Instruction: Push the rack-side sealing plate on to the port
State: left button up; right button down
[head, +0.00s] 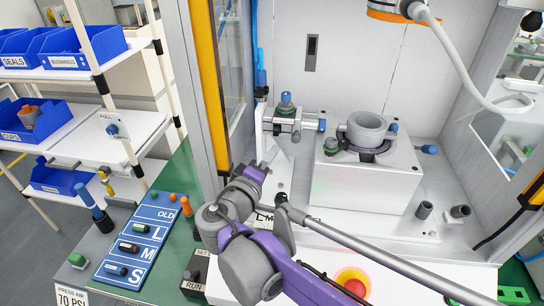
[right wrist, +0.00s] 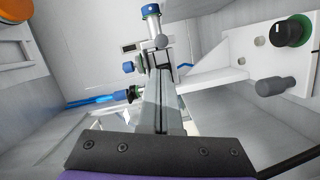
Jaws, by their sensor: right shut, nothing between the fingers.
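In the head view a side assembly (head: 285,118) stands left of the grey ring-shaped part (head: 366,128) on the white block. It has an upright white bracket, a grey crosswise body and a blue-tipped end (head: 322,125) pointing at the ring. That end looks apart from the ring; which piece is the sealing plate, and the port itself, I cannot make out. My right gripper (head: 268,160) is shut and empty, just below and left of this assembly. In the right wrist view the shut fingers (right wrist: 162,75) point toward a blue-knobbed fitting (right wrist: 151,20); contact cannot be told.
A long grey bar (head: 385,245) crosses in front of the white block (head: 365,185). A red button (head: 352,282) sits at the front. A yellow-edged post (head: 207,80) stands left of my gripper. A rack with blue bins (head: 85,47) is at far left.

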send_near(306, 128)
jog(key=w+a, duration=0.2)
jog(key=w, duration=0.1)
jog(key=shift+a+r, duration=0.1)
jog(key=shift+a, duration=0.1)
jog(key=d, duration=0.1)
jog(key=s+d+p, duration=0.1)
jog(key=d, duration=0.1)
jog(key=shift+d, duration=0.25)
